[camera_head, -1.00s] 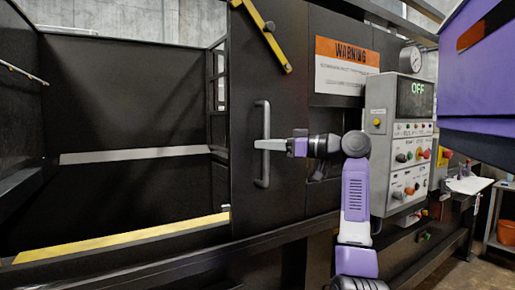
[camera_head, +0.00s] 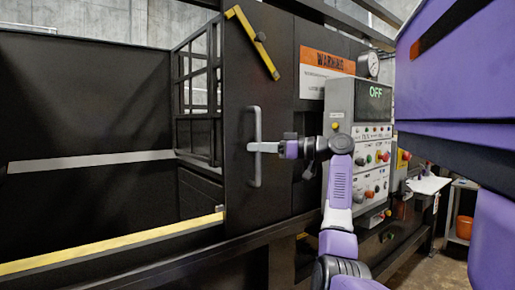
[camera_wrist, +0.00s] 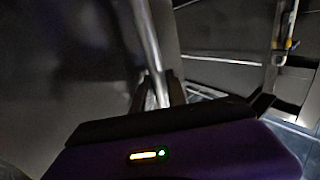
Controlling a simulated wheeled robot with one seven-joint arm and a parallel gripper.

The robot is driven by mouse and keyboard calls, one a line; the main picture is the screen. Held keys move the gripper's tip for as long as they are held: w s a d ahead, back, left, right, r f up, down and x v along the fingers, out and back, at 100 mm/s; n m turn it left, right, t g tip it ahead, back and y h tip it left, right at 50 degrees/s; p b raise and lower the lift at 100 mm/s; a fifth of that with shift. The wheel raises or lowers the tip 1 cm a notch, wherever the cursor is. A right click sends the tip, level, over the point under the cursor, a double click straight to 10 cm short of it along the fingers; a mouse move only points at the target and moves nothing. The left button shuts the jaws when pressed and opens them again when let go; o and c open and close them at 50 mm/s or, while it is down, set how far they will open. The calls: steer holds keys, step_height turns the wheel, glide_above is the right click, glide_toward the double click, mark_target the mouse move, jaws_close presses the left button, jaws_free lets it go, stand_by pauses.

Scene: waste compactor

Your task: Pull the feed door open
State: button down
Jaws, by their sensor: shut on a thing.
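The feed door (camera_head: 240,85) is a tall black panel at the right side of the dark open bay. Its vertical grey bar handle (camera_head: 257,122) stands on the panel's front. My gripper (camera_head: 256,147) comes from the right and is shut on the handle at about mid-height. In the wrist view the handle (camera_wrist: 146,35) runs down as a pale bar between the two dark fingers of my gripper (camera_wrist: 158,90). The fingertips' exact contact is blurred there.
A control panel (camera_head: 359,145) reading OFF stands to the right of my arm, with a warning sign (camera_head: 324,70) and a gauge (camera_head: 368,64) above. A yellow-edged sill (camera_head: 110,245) borders the bay. A side table (camera_head: 428,184) stands at the far right.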

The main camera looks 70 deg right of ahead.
steer(key=shift+w+r, duration=0.1)
steer(key=shift+r, duration=0.15)
steer(key=c, duration=1.3)
jaws_free()
steer(key=shift+f, duration=0.1)
steer(key=shift+f, duration=0.1)
steer(key=shift+s+b, duration=0.95)
steer(key=shift+s, duration=3)
